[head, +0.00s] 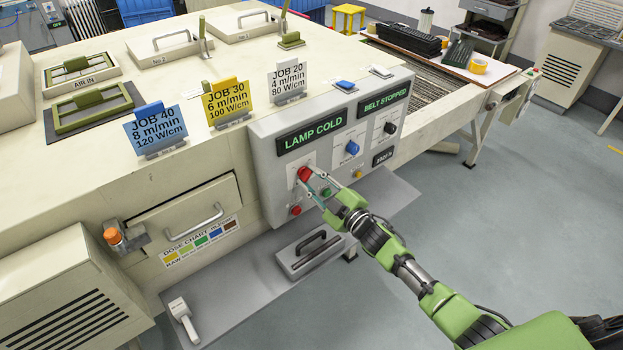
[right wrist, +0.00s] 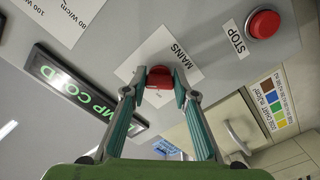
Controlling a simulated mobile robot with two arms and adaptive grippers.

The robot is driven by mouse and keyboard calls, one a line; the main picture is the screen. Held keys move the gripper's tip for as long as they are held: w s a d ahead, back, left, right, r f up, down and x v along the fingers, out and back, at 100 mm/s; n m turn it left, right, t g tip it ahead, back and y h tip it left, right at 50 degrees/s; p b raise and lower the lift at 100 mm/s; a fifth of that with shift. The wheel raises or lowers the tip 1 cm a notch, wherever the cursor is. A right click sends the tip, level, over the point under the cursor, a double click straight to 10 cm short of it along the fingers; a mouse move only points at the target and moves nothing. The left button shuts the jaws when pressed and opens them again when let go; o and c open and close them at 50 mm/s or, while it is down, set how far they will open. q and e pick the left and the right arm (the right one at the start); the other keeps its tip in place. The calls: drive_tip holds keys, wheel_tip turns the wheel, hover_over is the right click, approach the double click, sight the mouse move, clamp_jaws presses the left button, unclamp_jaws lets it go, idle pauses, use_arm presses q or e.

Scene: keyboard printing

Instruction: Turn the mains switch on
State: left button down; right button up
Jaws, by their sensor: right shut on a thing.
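The mains switch is a red knob (head: 304,174) on a white plate, low on the left of the grey control panel (head: 262,132). In the right wrist view the red knob (right wrist: 160,74) sits by the label MAINS (right wrist: 179,53). My right gripper (head: 314,184) is shut on this knob, with a fingertip on each side of it in the right wrist view (right wrist: 160,88). The fingers hide part of the knob, and I cannot tell its on or off position. My left gripper is not in view.
The displays read LAMP COLD (head: 312,131) and BELT STOPPED (head: 385,97). A grey handled block (head: 310,255) lies below the panel.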

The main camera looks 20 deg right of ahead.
drive_tip(key=o, duration=1.1)
drive_tip(key=v, duration=1.2)
